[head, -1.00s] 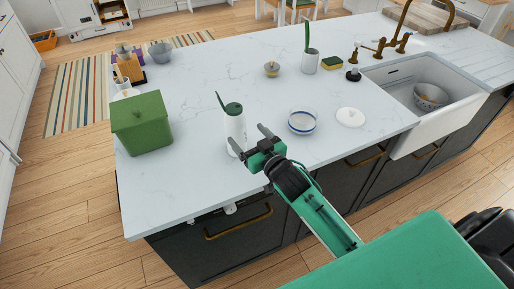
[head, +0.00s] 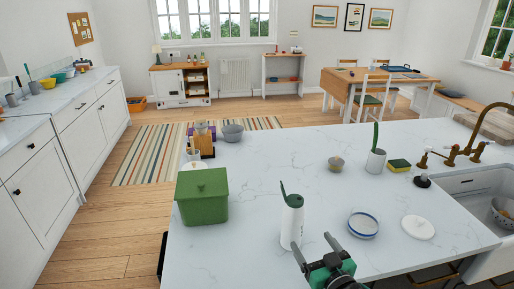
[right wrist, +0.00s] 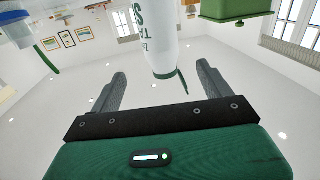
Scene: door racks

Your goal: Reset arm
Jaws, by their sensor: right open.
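My right gripper (head: 316,251) is open and empty at the front edge of the white island counter (head: 260,165). It stands close to a white bottle (head: 291,222) with a green top, which is upright on the counter. In the right wrist view the picture is upside down; the bottle (right wrist: 154,38) shows beyond the gap between the two spread fingers (right wrist: 162,82), with no grip on it. Most of the right arm is below the head view. My left gripper is not in view.
A green lidded box (head: 203,204) stands left of the bottle. Mid-counter is mostly clear.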

